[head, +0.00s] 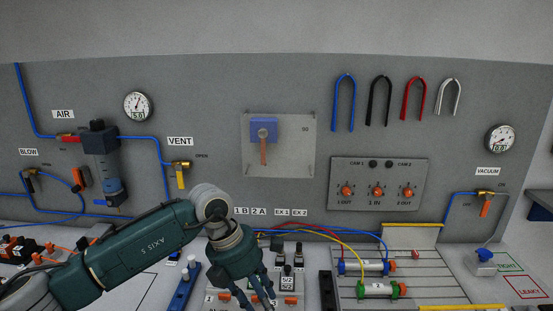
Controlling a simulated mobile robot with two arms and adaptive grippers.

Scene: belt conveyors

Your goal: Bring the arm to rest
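My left arm (145,246), dark green with grey joints, comes in from the lower left across the bench. Its gripper (256,298) points down over the bench in front of the block of switches and fittings at the bottom centre. The fingers stand apart with a gap between them, and I see nothing held. The fingertips lie close to the bottom edge of the picture. I cannot tell whether they touch anything. My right arm and gripper are not in view.
A rack with two cylinders (364,267) stands right of the gripper, linked by blue, red and yellow hoses. A blue bar (183,288) lies left of it. The back panel carries gauges, valves, a switch box (377,183) and hanging tubes.

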